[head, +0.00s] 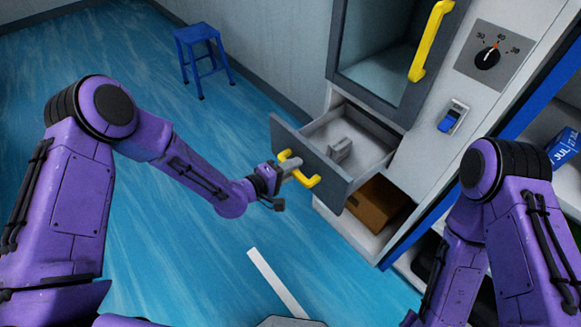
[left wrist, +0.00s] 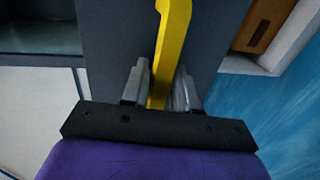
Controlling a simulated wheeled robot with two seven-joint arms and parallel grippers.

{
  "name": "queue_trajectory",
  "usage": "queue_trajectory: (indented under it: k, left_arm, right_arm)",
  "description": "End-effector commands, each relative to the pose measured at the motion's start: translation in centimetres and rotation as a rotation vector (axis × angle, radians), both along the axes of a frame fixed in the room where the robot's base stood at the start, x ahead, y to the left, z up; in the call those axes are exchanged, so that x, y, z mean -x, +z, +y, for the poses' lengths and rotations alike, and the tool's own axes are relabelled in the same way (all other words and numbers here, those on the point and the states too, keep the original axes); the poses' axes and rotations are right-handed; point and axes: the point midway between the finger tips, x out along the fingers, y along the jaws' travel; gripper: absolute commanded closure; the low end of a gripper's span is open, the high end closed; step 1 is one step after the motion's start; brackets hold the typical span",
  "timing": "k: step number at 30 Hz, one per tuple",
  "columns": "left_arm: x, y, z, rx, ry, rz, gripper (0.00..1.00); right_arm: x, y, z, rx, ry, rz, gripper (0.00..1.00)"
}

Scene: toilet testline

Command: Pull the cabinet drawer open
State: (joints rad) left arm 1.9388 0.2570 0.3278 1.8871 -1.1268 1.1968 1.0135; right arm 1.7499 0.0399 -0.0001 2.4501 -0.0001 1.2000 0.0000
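The cabinet drawer (head: 320,166) has a dark grey front and is pulled out of the white cabinet, so its light inside shows. A small grey object (head: 339,149) lies inside it. A yellow handle (head: 312,181) sits on the drawer front. My left gripper (head: 290,168) is at this handle. In the left wrist view its two fingers (left wrist: 160,88) stand on either side of the yellow handle (left wrist: 172,45), close around it. My right arm is at the right of the head view, but its gripper is not visible.
Above the drawer is a glass door with a yellow handle (head: 431,42). A dial (head: 488,57) and a blue switch (head: 451,119) are beside it. A brown box (head: 378,204) sits in the compartment below. A blue stool (head: 203,58) stands far back. The floor left of the drawer is clear.

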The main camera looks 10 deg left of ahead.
Motion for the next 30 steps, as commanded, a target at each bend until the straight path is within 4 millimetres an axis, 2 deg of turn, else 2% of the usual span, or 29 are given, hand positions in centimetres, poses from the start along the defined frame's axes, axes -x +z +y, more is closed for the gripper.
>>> queue_trajectory:
  k: [11, 22, 30]
  left_arm:
    - [0.4, 0.1, 0.6, 0.001, 0.005, -0.001, 0.62]
    - [6.1, 1.8, 5.8, 0.002, 0.005, 0.001, 0.62]
    - [7.6, 2.2, 7.1, 0.001, 0.002, 0.000, 0.62]
  right_arm:
    - [0.0, -0.1, 0.0, 0.000, 0.000, 0.000, 0.57]
    - [0.0, -0.7, 0.0, 0.000, 0.000, 0.000, 0.57]
    - [0.0, -0.7, 0.0, 0.000, 0.000, 0.000, 0.57]
